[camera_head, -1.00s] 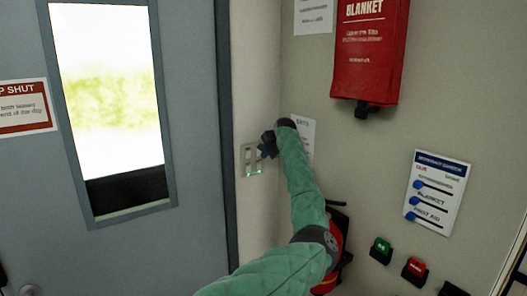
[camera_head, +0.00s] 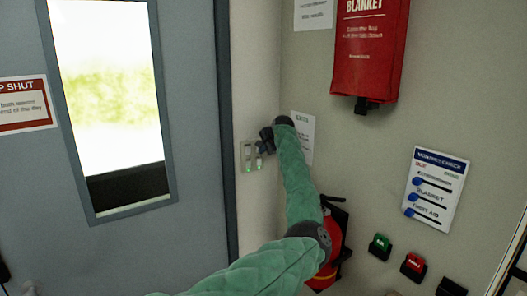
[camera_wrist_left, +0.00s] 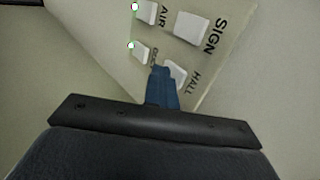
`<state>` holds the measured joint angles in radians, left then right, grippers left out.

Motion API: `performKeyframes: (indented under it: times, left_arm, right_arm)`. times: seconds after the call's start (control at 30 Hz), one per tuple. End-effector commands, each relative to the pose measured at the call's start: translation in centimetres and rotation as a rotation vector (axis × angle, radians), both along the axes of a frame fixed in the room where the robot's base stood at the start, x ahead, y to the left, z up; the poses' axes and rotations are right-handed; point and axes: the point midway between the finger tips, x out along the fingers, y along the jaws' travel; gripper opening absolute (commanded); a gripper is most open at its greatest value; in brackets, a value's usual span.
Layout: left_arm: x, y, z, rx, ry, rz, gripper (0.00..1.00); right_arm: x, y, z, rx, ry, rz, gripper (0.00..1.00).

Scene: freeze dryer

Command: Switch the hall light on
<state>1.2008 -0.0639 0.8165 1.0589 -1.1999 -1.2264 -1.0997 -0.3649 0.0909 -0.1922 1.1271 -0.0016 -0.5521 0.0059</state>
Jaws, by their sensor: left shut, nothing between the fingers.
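The switch plate (camera_head: 245,157) is on the narrow wall beside the door, with small green lights at its lower edge. In the left wrist view the plate (camera_wrist_left: 205,45) shows tilted, with white rockers. The HALL rocker (camera_wrist_left: 179,74) is beside its label, partly covered by my fingers. My left gripper (camera_head: 264,140) is at the plate's right side. In the left wrist view its blue fingers (camera_wrist_left: 160,72) are shut and empty, with tips at the HALL rocker's left edge; I cannot tell whether they touch it. My right gripper is not in view.
The SIGN rocker (camera_wrist_left: 194,27) and AIR rocker (camera_wrist_left: 147,13) are close by, as is another small rocker (camera_wrist_left: 141,54) with a half-hidden label. A grey door (camera_head: 195,150) stands left. A red blanket pouch (camera_head: 368,50) and a fire extinguisher (camera_head: 331,245) are right.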

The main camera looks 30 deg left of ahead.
Motion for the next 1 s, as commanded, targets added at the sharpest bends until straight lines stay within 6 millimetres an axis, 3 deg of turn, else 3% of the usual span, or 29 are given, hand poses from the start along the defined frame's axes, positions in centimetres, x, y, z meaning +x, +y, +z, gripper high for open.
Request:
performKeyframes:
  times: [0.53,1.0]
  left_arm:
    - [0.0,0.1,2.0,0.005,-0.004,0.001,0.00]
    - [0.0,0.1,1.6,0.001,0.000,0.000,0.00]
  right_arm:
    - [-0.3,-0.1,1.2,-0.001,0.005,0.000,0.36]
    - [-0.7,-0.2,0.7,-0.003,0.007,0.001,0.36]
